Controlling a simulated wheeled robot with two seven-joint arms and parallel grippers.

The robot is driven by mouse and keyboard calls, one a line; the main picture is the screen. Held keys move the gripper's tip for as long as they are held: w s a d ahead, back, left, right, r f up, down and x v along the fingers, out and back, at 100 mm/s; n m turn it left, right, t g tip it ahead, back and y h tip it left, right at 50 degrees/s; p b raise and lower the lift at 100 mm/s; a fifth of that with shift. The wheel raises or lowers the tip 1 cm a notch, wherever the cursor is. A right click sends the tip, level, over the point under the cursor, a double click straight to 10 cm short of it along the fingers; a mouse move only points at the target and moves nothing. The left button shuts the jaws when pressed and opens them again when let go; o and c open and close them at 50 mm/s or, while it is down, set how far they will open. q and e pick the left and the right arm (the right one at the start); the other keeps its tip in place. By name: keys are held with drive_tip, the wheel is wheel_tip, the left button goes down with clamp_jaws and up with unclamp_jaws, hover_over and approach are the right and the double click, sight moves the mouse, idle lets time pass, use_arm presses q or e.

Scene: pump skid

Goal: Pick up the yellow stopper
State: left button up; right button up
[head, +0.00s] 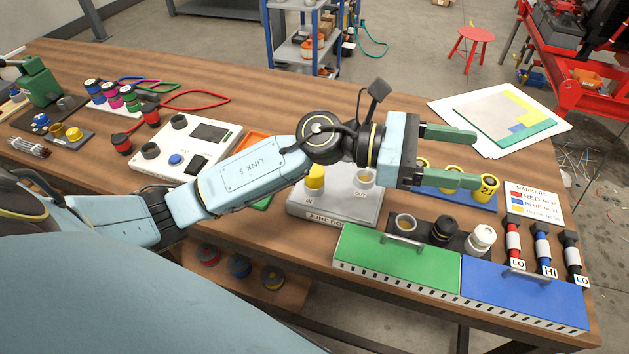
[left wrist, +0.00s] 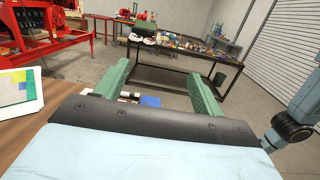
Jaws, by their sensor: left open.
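A yellow stopper (head: 315,178) stands upright in the port marked IN on the grey junction box (head: 335,208). My left gripper (head: 478,160) is open, with green fingers pointing right, above and beyond the blue tray of yellow parts. The stopper is left of and below the gripper's wrist, apart from the fingers. In the left wrist view, the open left gripper (left wrist: 158,72) has nothing between its fingers; the stopper does not show there. My right gripper is not in view.
A green-lidded box (head: 395,262) and a blue-lidded box (head: 525,290) stand at the front edge. Behind them are black and white caps (head: 463,233). Yellow numbered parts (head: 486,186) sit on a blue tray. A white panel box (head: 185,148) stands left.

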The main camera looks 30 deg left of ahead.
use_arm(q)
drive_tip(key=a+f+m+g+y, duration=0.3)
drive_tip(key=f+m+g+y, duration=0.15)
drive_tip(key=f+m, duration=0.2)
drive_tip(key=m+y, duration=0.5)
drive_tip(key=y, duration=0.9)
hover_over(314, 171)
wheel_tip(314, 171, down, 3)
drive_tip(key=shift+g, duration=0.35)
drive_tip(key=f, duration=0.7)
drive_tip(key=shift+w+a+f, duration=0.1)
drive_tip(key=shift+w+a, duration=0.05)
drive_tip(key=shift+w, duration=0.1)
drive_tip(key=shift+f+p, duration=0.3)
drive_tip(key=shift+f, duration=2.7)
drive_tip(key=c, duration=1.2)
wheel_tip(314, 171, up, 10)
drive_tip(key=shift+r, duration=0.1)
